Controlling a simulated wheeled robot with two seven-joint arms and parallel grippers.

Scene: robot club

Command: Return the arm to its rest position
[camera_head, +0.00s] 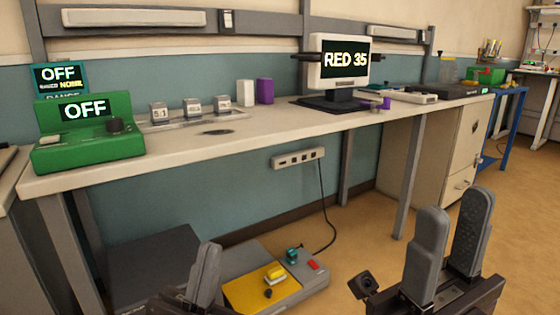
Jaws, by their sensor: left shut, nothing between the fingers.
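My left gripper (207,262) shows at the bottom, left of centre, in front of and below the workbench (330,122). Its fingers are together with nothing between them, and its lower part is cut off by the picture edge. My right gripper (453,228) is at the lower right, with its two grey fingers pointing up and apart. It is empty and stands over the floor, in front of the bench's right part. Neither gripper appears to touch anything.
A green device (88,140) reading OFF stands at the bench's left end. Under the bench is a low grey and yellow unit (256,294) with a cable to a socket strip (298,158). Open floor (530,215) lies at right.

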